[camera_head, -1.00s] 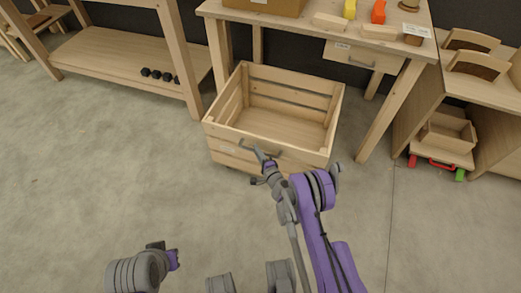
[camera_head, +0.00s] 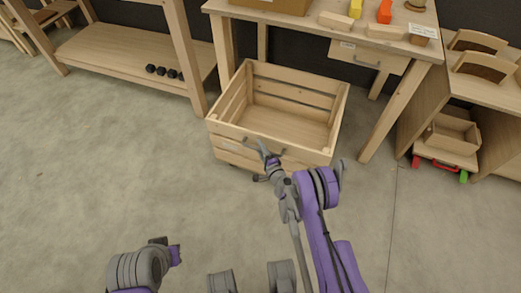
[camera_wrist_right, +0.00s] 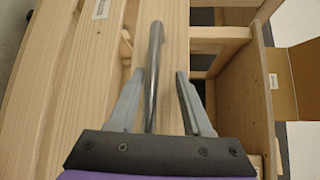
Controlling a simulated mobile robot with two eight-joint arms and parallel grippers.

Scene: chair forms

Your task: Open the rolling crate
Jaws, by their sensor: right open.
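The rolling crate (camera_head: 229,142) is a slatted wooden box, open at the top and empty, standing partly out from under the workbench. Its grey bar handle (camera_head: 246,141) is on the front face. My right gripper (camera_head: 259,148) is at that handle. In the right wrist view the handle (camera_wrist_right: 154,65) runs between the two fingers of my right gripper (camera_wrist_right: 156,80), with a gap on each side; the fingers are open. My left gripper (camera_head: 171,248) is low at the left over the floor, away from the crate; its jaws are not clear.
The workbench (camera_head: 300,27) stands behind the crate, with a handled drawer (camera_head: 368,57) and blocks on top. A wooden shelf (camera_head: 120,55) with black dumbbells (camera_head: 164,72) is at the left. A small wheeled box (camera_head: 448,140) sits at the right. The floor in front is clear.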

